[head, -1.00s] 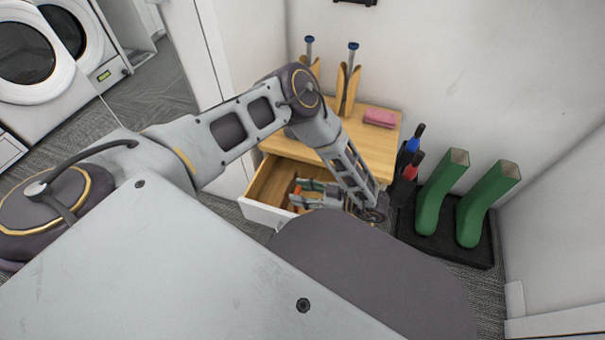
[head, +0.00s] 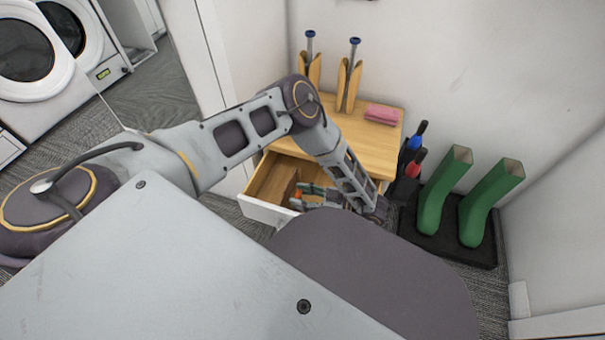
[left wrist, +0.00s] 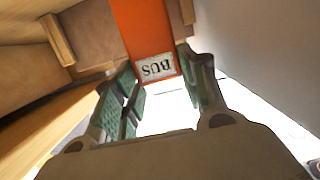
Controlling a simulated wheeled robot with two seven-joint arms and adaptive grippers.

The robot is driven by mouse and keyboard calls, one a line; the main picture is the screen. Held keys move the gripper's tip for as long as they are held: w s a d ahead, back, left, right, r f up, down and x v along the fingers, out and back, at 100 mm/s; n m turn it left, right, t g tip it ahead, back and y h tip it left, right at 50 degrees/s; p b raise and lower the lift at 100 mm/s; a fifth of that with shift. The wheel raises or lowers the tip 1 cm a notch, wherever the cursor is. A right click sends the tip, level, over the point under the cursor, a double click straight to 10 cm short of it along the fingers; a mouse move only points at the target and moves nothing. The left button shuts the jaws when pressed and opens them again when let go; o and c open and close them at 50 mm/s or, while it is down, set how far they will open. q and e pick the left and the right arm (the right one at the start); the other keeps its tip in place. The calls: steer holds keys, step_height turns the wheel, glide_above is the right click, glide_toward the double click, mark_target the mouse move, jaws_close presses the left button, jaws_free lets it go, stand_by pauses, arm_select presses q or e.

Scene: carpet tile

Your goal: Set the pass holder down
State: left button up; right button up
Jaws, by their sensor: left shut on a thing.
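The orange pass holder (left wrist: 146,32) carries a white label reading BUS. In the left wrist view its labelled end sits between the green-padded fingers of my left gripper (left wrist: 163,88), which is shut on it. In the head view a small orange bit of the pass holder (head: 297,203) shows at the fingertips of my left gripper (head: 301,195). The gripper is at the open drawer (head: 262,212) of the small wooden cabinet, towards its front. I cannot tell whether the holder touches the drawer floor. My right gripper is not in view.
The cabinet top (head: 376,150) bears a pink folded cloth (head: 382,114) and two wooden holders with blue-topped rods. Green boots (head: 443,195) stand on a black tray (head: 470,246) to the right, beside a dark stand of umbrellas (head: 409,160). A brown divider lies inside the drawer.

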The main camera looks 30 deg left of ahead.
arm_select(q)
steer(key=shift+f, duration=0.55)
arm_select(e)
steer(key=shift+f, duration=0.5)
arm_select(q)
steer(key=shift+f, duration=0.15)
steer(key=o, duration=0.8)
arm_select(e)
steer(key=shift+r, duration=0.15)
arm_select(q)
steer(key=shift+r, duration=0.2)
steer(key=shift+p+v, duration=0.8)
steer(key=shift+v, duration=2.9)
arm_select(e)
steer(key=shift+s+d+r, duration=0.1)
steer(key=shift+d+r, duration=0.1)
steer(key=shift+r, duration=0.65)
